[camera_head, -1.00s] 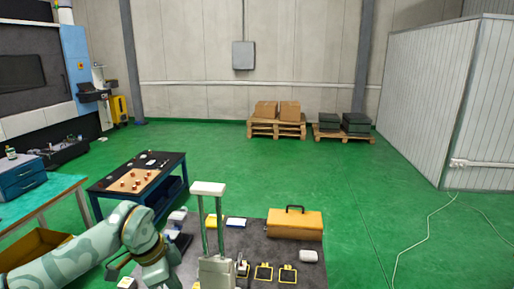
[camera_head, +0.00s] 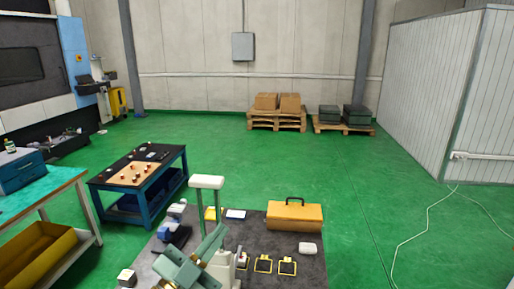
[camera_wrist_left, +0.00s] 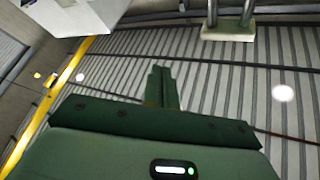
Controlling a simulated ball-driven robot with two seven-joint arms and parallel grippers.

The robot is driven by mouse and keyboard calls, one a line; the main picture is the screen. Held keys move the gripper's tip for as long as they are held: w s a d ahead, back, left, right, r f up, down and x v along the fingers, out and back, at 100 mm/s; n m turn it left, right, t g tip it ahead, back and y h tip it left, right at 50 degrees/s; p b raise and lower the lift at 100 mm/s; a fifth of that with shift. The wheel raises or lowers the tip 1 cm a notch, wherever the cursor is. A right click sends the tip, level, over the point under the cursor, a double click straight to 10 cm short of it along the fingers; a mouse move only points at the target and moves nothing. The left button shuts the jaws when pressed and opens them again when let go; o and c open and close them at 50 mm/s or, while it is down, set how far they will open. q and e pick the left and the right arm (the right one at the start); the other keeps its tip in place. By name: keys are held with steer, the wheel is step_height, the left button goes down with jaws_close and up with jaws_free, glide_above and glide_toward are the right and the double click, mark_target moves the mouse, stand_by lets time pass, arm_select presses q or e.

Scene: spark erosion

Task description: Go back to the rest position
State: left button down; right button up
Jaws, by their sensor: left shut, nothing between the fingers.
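My right gripper is not in view.
A grey table or mat (camera_head: 312,270) carries an orange toolbox (camera_head: 294,217), yellow-framed pieces (camera_head: 263,265) and a white rounded item (camera_head: 307,248). A blue bench (camera_head: 150,196) and a teal-topped table (camera_head: 45,194) stand left.

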arm_select(q)
steer(key=s+a+f+n+g+y, duration=0.1)
steer(key=s+a+f+n+y, duration=0.1)
steer(key=a+f+n+y, duration=0.5)
steer(key=s+a+f+n+g+y, duration=0.1)
steer(key=s+a+f+n+y, duration=0.1)
steer(key=a+f+y, duration=0.5)
steer(key=s+a+f+m+g+y, duration=0.1)
steer(key=s+a+f+g+y, duration=0.1)
steer(key=s+a+f+g, duration=0.4)
steer(key=s+a+f+m+g+y, duration=0.1)
steer(key=s+a+f+g+y, duration=0.2)
steer(key=s, duration=0.6)
steer(key=s+d+f+g+h+b, duration=0.1)
steer(key=d+f+g+h+b, duration=0.15)
steer(key=f, duration=1.35)
steer(key=s+d+f+g+h+b, duration=0.1)
steer(key=s+d+f+h+b, duration=0.2)
steer(key=f, duration=1.3)
steer(key=s+f+n+g+b, duration=0.3)
steer(key=s+f+b, duration=0.4)
steer(key=s+f, duration=1.2)
step_height(320, 180, down, 4)
steer(key=shift+s+b, duration=0.3)
steer(key=shift+s, duration=0.1)
